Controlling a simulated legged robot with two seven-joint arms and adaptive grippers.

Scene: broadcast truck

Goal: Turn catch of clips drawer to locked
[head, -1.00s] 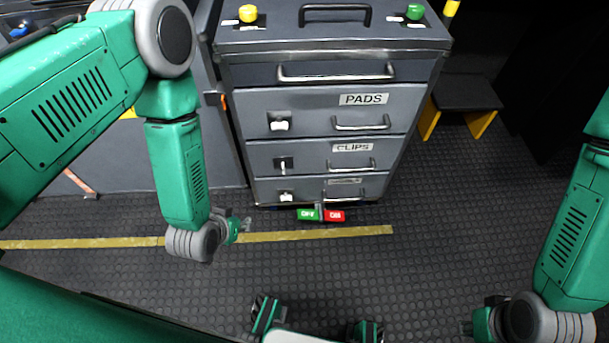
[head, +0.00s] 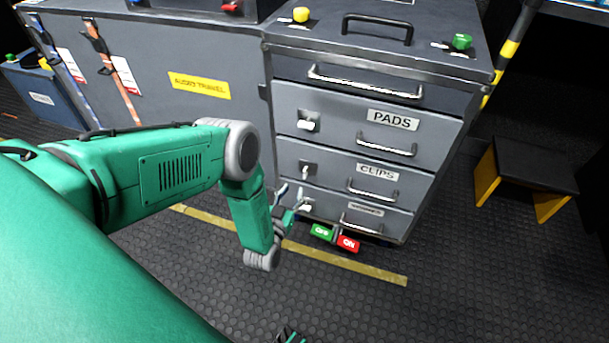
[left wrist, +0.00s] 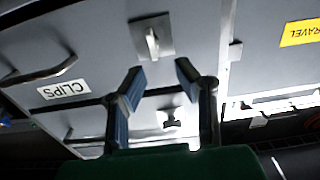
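The clips drawer (head: 335,178) is the closed drawer labelled CLIPS, below PADS, in the grey cabinet. Its catch (head: 306,170) is a small pale lever on a dark square plate at the drawer's left; the lever stands upright, unlike the crosswise levers on neighbouring drawers. In the left wrist view, which is upside down, the catch (left wrist: 152,42) shows beyond the fingertips. My left gripper (head: 291,191) is open and empty, in front of the cabinet, low and left of the catch. The left wrist view shows its two fingers (left wrist: 162,74) apart, with no visible contact.
The PADS drawer's catch (head: 308,121) is above and the lowest drawer's catch (head: 306,206) below. Green and red OFF/ON tabs (head: 335,237) sit at the cabinet's foot. A grey case (head: 160,60) stands left, a black-and-yellow step stool (head: 524,170) right. The floor in front is clear.

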